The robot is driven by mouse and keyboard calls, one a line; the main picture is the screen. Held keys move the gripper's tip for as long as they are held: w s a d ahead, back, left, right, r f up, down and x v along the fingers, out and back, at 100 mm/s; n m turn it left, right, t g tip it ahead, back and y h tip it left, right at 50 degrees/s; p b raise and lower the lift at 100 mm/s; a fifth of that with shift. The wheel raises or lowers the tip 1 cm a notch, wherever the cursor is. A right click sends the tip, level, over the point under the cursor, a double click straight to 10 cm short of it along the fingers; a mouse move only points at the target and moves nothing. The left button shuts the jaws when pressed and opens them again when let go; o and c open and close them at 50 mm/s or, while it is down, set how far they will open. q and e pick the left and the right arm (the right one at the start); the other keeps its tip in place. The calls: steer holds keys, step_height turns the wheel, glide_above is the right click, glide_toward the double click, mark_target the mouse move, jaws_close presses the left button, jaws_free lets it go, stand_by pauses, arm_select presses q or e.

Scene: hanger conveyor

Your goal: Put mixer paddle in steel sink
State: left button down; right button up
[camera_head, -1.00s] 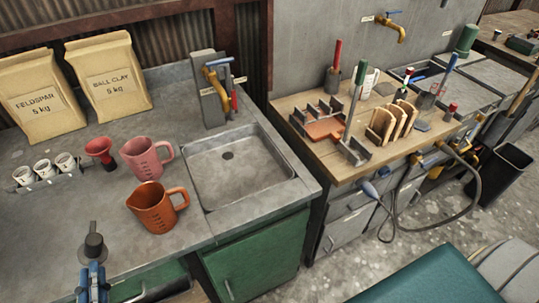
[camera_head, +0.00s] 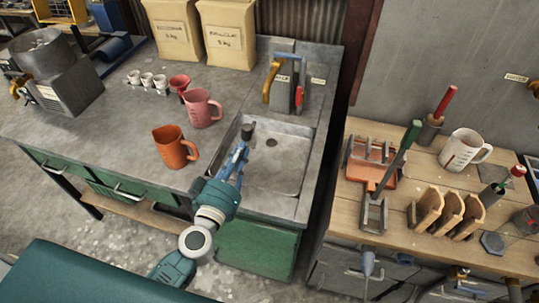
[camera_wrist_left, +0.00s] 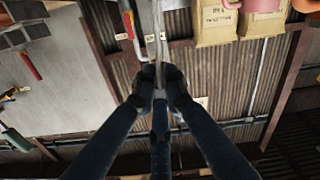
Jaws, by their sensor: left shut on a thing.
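The steel sink (camera_head: 292,178) is an empty basin set in the grey counter, with a dark drain. My left gripper (camera_head: 241,155) reaches over the sink's left side, its blue fingers shut on the mixer paddle. The paddle's dark grey end (camera_head: 248,131) shows just beyond the fingertips, over the back left part of the basin; the rest is hidden by the fingers. I cannot tell its height above the basin floor. In the left wrist view the dark fingers (camera_wrist_left: 159,88) are closed together, and the paddle is hard to make out. My right gripper is not in view.
An orange jug (camera_head: 174,148) and a pink jug (camera_head: 199,108) stand left of the sink, near a red funnel (camera_head: 180,84). A tap block (camera_head: 286,88) rises behind the basin. A wooden bench (camera_head: 410,180) with tools stands to the right.

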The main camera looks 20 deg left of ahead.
mark_target(241, 137)
arm_select(q)
steer(key=shift+n, duration=0.6)
steer(key=w, duration=0.2)
steer(key=w+a, duration=0.1)
steer(key=w, duration=0.2)
steer(key=shift+a+r, duration=0.15)
step_height(241, 137, down, 9)
steer(key=b, duration=0.8)
steer(key=shift+f+b, duration=0.2)
steer(key=shift+b, duration=0.15)
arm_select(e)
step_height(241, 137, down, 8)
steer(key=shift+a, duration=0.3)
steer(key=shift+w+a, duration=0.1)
arm_select(q)
steer(key=shift+f+b, duration=0.5)
steer(key=shift+f, duration=0.15)
steer(key=c, duration=1.8)
jaws_free()
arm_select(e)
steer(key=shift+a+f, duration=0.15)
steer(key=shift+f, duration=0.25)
